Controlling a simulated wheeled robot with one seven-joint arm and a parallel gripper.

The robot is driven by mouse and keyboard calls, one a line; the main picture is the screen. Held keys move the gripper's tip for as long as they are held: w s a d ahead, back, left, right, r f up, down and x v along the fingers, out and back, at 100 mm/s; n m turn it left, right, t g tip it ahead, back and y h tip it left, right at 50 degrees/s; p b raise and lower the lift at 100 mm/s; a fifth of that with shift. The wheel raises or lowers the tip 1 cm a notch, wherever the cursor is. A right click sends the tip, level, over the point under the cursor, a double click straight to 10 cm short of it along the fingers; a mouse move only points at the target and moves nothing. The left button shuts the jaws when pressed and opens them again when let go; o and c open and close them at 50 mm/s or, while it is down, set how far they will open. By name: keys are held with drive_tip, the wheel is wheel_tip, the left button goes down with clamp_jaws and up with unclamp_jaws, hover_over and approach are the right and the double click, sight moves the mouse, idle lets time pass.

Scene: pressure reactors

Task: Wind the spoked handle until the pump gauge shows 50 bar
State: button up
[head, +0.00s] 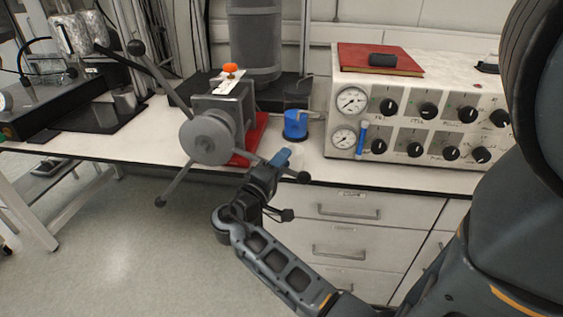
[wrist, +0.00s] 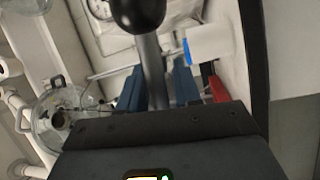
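The spoked handle (head: 207,137) is a grey hub with long rods ending in black balls, on the front of a grey pump body (head: 240,105) on the bench. My gripper (head: 283,158) is at its lower-right spoke, just inboard of the end ball (head: 303,177). In the wrist view the spoke (wrist: 152,65) runs from a black ball (wrist: 138,12) down between my blue fingers (wrist: 157,90), which sit close on both sides of it. Two round gauges, upper (head: 351,100) and lower (head: 344,138), are on the white control box; I cannot tell which is the pump's, and their readings are too small.
The control box (head: 420,115) with several black knobs stands right of the pump, a red book (head: 380,60) on top. Drawers (head: 345,212) lie below the bench edge. The floor (head: 130,250) at left is clear.

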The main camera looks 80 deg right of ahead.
clamp_jaws()
drive_tip(key=shift+f, duration=0.1)
idle(0.3)
drive_tip(key=w+f+m+t+y+b, duration=0.25)
drive_tip(key=w+f+m+b, duration=0.7)
drive_tip(key=f+b, duration=0.8)
drive_tip(key=w+a+r+m+t+y+b, duration=0.1)
drive_tip(key=w+m+t+b, duration=0.1)
drive_tip(key=w+b, duration=0.5)
drive_tip(key=w+a+r+m+t+y+b, duration=0.1)
drive_tip(key=w+m+b, duration=0.3)
drive_tip(key=w+b, duration=0.4)
drive_tip(key=shift+w+a+m+t+y, duration=0.15)
drive_tip(key=shift+w+m+t+y, duration=0.25)
drive_tip(key=shift+w, duration=1.05)
